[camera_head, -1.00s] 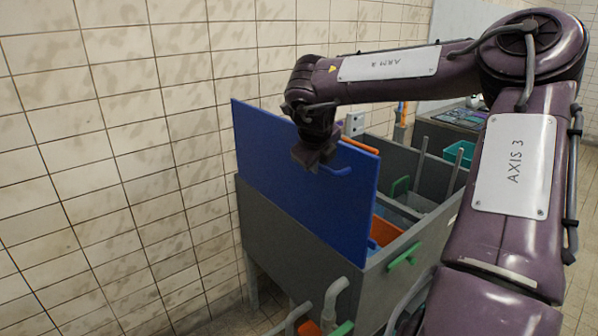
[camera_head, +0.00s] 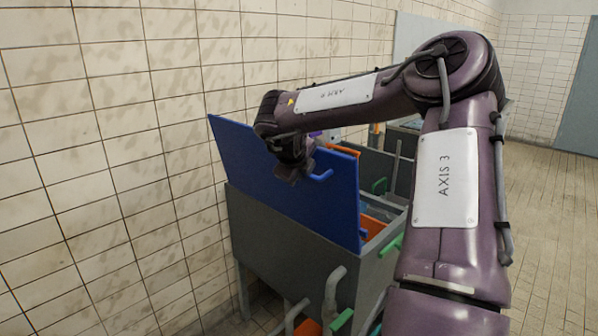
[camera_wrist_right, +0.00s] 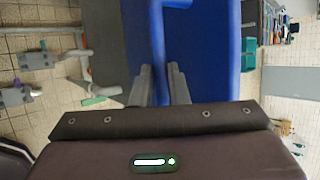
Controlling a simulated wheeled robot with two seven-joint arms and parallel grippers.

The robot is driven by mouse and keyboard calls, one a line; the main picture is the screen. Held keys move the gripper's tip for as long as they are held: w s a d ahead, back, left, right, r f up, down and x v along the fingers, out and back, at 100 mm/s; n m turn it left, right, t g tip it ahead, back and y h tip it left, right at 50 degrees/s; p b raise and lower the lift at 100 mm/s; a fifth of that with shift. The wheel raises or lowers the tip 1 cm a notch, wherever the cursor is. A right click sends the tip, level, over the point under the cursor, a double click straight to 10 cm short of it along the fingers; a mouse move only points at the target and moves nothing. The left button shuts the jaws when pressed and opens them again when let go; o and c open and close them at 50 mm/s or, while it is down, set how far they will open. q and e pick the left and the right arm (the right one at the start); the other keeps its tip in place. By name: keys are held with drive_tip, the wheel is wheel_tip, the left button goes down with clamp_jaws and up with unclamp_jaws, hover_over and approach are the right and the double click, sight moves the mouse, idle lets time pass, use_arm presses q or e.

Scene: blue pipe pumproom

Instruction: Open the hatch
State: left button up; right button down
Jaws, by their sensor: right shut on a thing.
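The hatch is a flat blue panel (camera_head: 270,205) standing raised on edge along the near side of a grey tank (camera_head: 290,255), with its top edge leaning slightly to the left. A bright blue handle (camera_head: 322,176) projects from its near face, close to the top. My right gripper (camera_head: 292,174) is at this handle. In the right wrist view, my right gripper's fingers (camera_wrist_right: 163,85) are shut on the handle bar (camera_wrist_right: 157,45), with the blue panel (camera_wrist_right: 205,50) behind. The exact contact is partly hidden in the head view. My left gripper is not in view.
A tiled wall (camera_head: 110,150) stands close on the left. Grey pipes (camera_head: 333,290) and a green handle (camera_head: 391,245) project from the tank's near side. Orange parts (camera_head: 372,227) show inside the tank. Open tiled floor (camera_head: 530,220) lies to the right.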

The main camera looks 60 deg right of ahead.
drive_tip(key=shift+s+a+f, duration=0.15)
drive_tip(key=shift+s+f, duration=0.05)
drive_tip(key=shift+f, duration=0.5)
drive_tip(key=c, duration=1.6)
unclamp_jaws()
drive_tip(key=shift+c, duration=0.2)
drive_tip(key=shift+o, duration=1.2)
drive_tip(key=shift+w, duration=0.1)
drive_tip(key=b+v, duration=0.1)
drive_tip(key=v, duration=0.6)
drive_tip(key=shift+r+b, duration=0.4)
drive_tip(key=shift+w, duration=0.1)
